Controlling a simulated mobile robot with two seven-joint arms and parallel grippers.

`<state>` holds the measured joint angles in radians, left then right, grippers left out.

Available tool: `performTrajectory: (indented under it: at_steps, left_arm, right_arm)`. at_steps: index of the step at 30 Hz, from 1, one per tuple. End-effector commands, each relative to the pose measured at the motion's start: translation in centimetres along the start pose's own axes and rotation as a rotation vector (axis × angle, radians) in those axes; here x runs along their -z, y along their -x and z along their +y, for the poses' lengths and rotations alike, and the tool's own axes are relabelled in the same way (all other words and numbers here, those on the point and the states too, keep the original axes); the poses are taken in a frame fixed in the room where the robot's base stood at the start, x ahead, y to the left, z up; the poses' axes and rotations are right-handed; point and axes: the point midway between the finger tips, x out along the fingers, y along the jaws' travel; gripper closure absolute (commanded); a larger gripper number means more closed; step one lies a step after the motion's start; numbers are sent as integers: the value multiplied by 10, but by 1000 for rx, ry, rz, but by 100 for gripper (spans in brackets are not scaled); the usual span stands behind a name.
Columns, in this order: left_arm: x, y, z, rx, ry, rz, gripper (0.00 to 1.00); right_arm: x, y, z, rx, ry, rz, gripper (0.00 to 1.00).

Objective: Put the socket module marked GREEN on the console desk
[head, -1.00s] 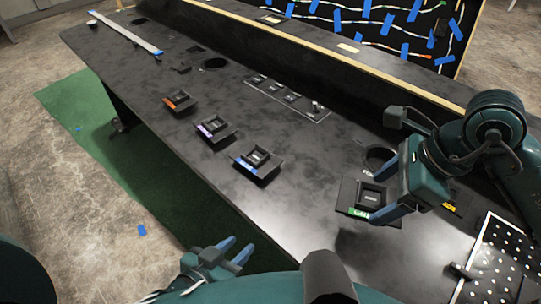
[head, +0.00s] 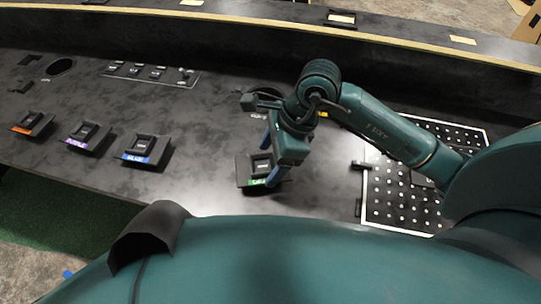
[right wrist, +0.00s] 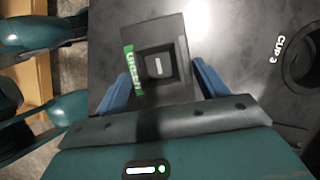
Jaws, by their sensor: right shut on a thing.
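The socket module marked GREEN (head: 254,180) is a dark square plate with a raised socket and a green label, over the front part of the black console desk (head: 205,178). My right gripper (head: 272,160) is shut on it, with one blue finger on either side of the socket. In the right wrist view, the GREEN module (right wrist: 160,30) shows between the blue fingers (right wrist: 163,88), its label at the left. I cannot tell whether its underside touches the desk. My left gripper is out of view.
Modules with orange (head: 33,122), purple (head: 86,135) and blue (head: 142,149) labels stand in a row to the left. A white-dotted black panel (head: 395,205) lies to the right. A round hole marked CUP 3 (right wrist: 302,60) is near the gripper. Bare desk lies between the blue module and the gripper.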

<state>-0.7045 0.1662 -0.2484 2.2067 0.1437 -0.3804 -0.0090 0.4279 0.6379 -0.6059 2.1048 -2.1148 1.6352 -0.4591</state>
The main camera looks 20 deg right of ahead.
Motion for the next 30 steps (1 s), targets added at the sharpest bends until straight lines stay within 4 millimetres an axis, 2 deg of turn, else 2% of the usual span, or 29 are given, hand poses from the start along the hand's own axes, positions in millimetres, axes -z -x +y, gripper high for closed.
performTrajectory:
  at_steps: [10,11,18,26,30]
  left_arm:
    - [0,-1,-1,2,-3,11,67]
    - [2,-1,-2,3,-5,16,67]
    - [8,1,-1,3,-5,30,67]
    - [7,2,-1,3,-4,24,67]
    - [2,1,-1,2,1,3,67]
  right_arm:
    - [2,-5,0,2,2,-2,52]
    - [2,-5,0,1,1,-1,27]
    - [2,-4,0,1,1,-1,7]
    - [1,-3,0,1,1,-1,6]
    - [1,6,-1,5,2,0,6]
